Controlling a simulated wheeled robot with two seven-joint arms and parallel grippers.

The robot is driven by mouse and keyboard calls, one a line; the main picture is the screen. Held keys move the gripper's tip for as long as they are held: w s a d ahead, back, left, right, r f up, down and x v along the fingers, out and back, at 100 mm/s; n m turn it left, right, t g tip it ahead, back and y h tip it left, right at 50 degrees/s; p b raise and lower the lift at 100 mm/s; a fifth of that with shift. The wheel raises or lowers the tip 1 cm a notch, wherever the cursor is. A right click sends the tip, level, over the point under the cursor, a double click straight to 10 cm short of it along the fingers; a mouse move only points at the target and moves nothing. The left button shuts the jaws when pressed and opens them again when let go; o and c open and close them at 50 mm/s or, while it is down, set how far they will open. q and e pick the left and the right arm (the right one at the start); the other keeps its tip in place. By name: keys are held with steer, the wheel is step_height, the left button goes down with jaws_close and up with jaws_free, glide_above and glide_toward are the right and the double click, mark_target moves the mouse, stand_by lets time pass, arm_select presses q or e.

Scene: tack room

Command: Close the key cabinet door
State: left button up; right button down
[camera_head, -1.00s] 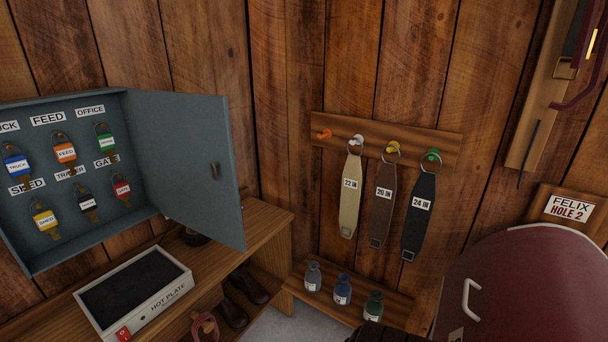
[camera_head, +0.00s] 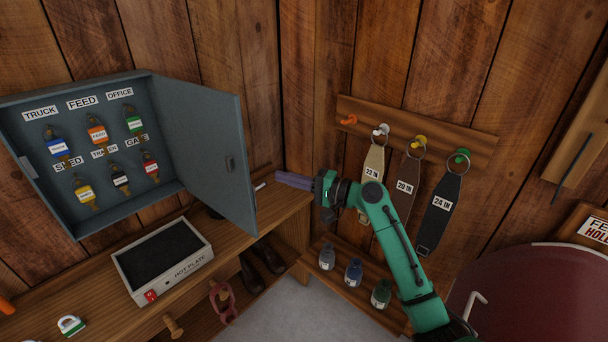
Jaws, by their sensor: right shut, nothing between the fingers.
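The grey-blue key cabinet (camera_head: 110,222) hangs on the wall at the left. Its door (camera_head: 200,140) stands open, hinged at the cabinet's right side and swung outward to the right. A small dark handle (camera_head: 229,163) sits on the door's visible face. Several tagged keys hang inside under labels. My right gripper (camera_head: 280,180), on a green arm from the lower right, is shut and empty. Its fingers point left, just right of the door's outer edge, with a small gap in the picture. My left gripper is not in view.
A wooden bench (camera_head: 190,290) below the cabinet carries a hot plate box (camera_head: 165,275). Boots and bottles are lower down. A peg rail (camera_head: 470,135) with hanging leather straps (camera_head: 438,215) is on the wall behind my right arm. A dark red rounded object (camera_head: 530,290) stands at the right.

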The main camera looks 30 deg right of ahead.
steer(key=a+p, duration=0.1)
steer(key=a, duration=0.1)
steer(key=a+p, duration=0.1)
steer(key=a, duration=0.1)
steer(key=w+a+p, duration=0.1)
steer(key=shift+a+p, duration=0.4)
steer(key=shift+f, duration=0.1)
steer(key=shift+a, duration=0.1)
